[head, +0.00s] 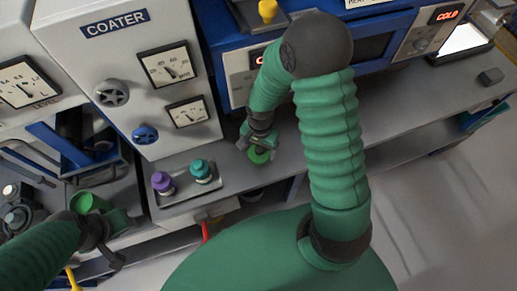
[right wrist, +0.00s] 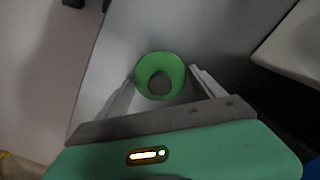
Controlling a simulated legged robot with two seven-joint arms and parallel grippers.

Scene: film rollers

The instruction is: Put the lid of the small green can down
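The green lid (head: 260,156) is at my right gripper (head: 259,146), low over the grey bench in the head view. In the right wrist view the lid (right wrist: 160,64) shows as a green ring with a grey middle, between the two fingertips (right wrist: 163,72). The fingers are close on both sides of it. I cannot tell whether the lid touches the bench. The small green can (head: 88,203) is at the lower left, at my left gripper (head: 104,222), which seems closed around it; the arm hides part of the grip.
A tray (head: 190,193) on the bench holds a purple can (head: 162,183) and a teal can (head: 202,171). The coater cabinet (head: 130,75) and a blue oven (head: 235,65) stand behind. The bench (head: 400,105) is largely clear toward the right, with a small dark block (head: 490,76).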

